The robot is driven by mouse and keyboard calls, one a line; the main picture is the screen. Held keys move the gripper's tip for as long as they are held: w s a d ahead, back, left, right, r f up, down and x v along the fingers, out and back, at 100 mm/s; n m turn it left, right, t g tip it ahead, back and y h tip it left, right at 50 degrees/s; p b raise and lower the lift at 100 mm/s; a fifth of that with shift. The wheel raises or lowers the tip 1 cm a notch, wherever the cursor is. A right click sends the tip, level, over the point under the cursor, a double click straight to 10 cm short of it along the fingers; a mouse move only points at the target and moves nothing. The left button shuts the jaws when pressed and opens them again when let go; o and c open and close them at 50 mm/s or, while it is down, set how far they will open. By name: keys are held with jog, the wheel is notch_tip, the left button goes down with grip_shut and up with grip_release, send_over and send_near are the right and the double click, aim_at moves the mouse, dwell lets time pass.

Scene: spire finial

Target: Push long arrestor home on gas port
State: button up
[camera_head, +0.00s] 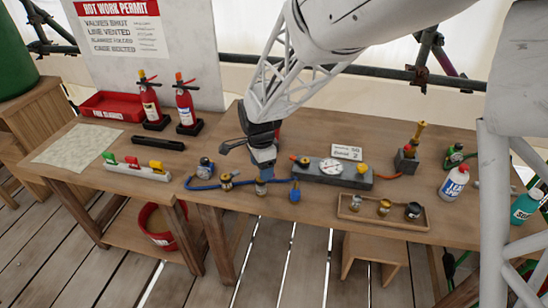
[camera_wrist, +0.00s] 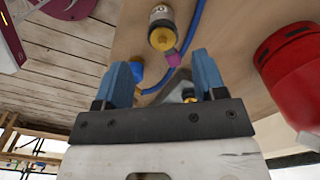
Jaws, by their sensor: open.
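My gripper (camera_head: 244,161) is above the front middle of the workbench, its blue fingers spread with nothing seen held between them. I cannot tell which part is the long arrestor or the gas port.
A grey block with a gauge (camera_head: 310,173) is right of the gripper. A wooden tray (camera_head: 350,215) with small cylinders lies at the front right. A blue piece (camera_head: 295,194) stands near the front edge. Two red extinguishers (camera_head: 150,103) stand at the back left. A white bottle (camera_head: 453,183) stands right.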

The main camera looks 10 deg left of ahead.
aim_at(260, 185)
jog(key=shift+a+f, duration=0.25)
jog(key=shift+a, duration=0.1)
jog(key=shift+f, duration=1.3)
jog(key=shift+f, duration=2.6)
jog(key=c, duration=1)
